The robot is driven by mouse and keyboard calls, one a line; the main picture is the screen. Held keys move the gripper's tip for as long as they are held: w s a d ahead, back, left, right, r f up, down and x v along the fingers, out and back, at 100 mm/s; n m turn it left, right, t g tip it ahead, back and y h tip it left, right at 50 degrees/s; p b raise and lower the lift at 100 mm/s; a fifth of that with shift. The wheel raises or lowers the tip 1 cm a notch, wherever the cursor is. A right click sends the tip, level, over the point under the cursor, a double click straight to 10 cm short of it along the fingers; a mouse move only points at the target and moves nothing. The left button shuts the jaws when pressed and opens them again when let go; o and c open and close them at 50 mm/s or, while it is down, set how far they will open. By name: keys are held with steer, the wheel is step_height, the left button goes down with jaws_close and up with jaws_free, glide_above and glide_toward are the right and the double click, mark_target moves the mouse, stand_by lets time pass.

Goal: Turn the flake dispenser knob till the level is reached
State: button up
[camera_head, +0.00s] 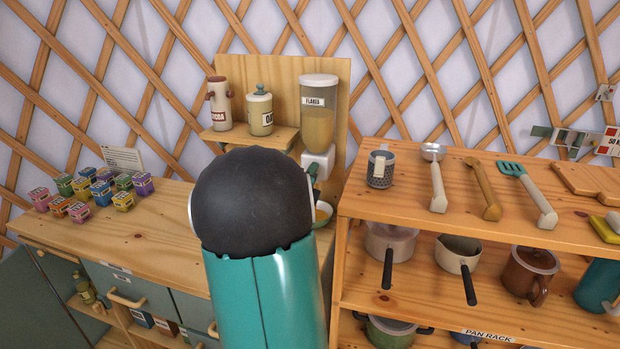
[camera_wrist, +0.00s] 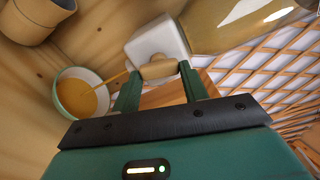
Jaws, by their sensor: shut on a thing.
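The flake dispenser (camera_head: 318,110), a clear container labelled FLAKES with a white lid and white base, is mounted on the wooden back panel. Its white base (camera_wrist: 152,40) also shows in the wrist view. My gripper (camera_wrist: 160,82) is shut on the tan knob (camera_wrist: 158,69) on that base, one green finger at each end. An orange-tan stream runs from the base into a bowl (camera_wrist: 64,78), whose bottom is covered with flakes. In the head view the bowl (camera_head: 328,208) is mostly hidden behind my arm. No level mark on the bowl can be made out.
A cocoa canister (camera_head: 219,104) and a lidded oats jar (camera_head: 260,112) stand on the small shelf left of the dispenser. Several small coloured boxes (camera_head: 95,188) sit on the left counter. A wooden rack (camera_head: 400,215) with utensils and pans stands close on the right.

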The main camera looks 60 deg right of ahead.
steer(key=shift+f+m, duration=0.15)
steer(key=shift+m, duration=4.15)
steer(key=o, duration=1)
steer(key=a, duration=0.4)
steer(key=s+a, duration=0.1)
steer(key=a, duration=0.4)
steer(key=s+a, duration=0.1)
steer(key=a, duration=0.3)
steer(key=shift+a, duration=0.35)
